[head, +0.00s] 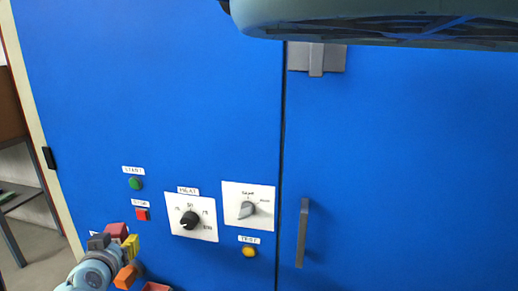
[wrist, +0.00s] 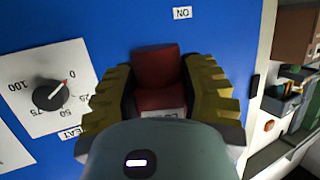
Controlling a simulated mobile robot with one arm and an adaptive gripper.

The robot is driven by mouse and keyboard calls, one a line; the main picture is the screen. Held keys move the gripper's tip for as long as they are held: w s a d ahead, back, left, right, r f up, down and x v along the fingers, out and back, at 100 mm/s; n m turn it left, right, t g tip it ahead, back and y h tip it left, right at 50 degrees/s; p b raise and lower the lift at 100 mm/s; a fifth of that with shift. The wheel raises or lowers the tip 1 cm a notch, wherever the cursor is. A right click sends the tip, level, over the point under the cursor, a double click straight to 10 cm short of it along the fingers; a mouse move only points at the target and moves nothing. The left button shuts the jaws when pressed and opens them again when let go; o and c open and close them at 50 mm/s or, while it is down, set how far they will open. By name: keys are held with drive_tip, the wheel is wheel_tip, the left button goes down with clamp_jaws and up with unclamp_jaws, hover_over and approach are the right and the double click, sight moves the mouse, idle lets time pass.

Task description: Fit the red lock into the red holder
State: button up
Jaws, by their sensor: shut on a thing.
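The red lock (wrist: 157,66) is a red block between the yellow pads of my gripper (wrist: 160,85) in the wrist view. In the head view it shows as a red piece (head: 116,230) by my gripper (head: 127,258) at the lower left, in front of the blue cabinet door. My gripper is shut on it. A darker red part below it in the wrist view may be the same piece or the holder; I cannot tell. Another red piece (head: 156,287), cut by the bottom edge of the head view, may be the red holder, but too little shows.
The blue cabinet (head: 130,80) carries a green button (head: 135,183), a red button (head: 142,214), a yellow button (head: 249,251), a black preheat knob (head: 189,219) and a grey switch (head: 247,209). A grey door handle (head: 302,233) juts out to their right.

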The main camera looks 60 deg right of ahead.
drive_tip(key=w+a+r+n+t+y+p, duration=0.2)
drive_tip(key=a+r+n+y+p, duration=0.3)
drive_tip(key=a+r+p, duration=0.5)
drive_tip(key=w+a+r+n+t+y+p, duration=0.25)
drive_tip(key=a+r+n+y+p, duration=0.35)
drive_tip(key=a+r, duration=0.65)
drive_tip(key=s+r+m+p, duration=0.1)
drive_tip(key=s+r+p, duration=0.2)
drive_tip(key=r+p, duration=1.3)
drive_tip(key=s+a+r+m+p, duration=0.1)
drive_tip(key=s+r+p, duration=0.3)
drive_tip(key=r+p, duration=1.3)
drive_tip(key=p, duration=0.4)
drive_tip(key=shift+r+h+p, duration=0.15)
drive_tip(key=shift+h+p, duration=0.15)
drive_tip(key=shift+h, duration=0.1)
drive_tip(key=shift+g, duration=0.25)
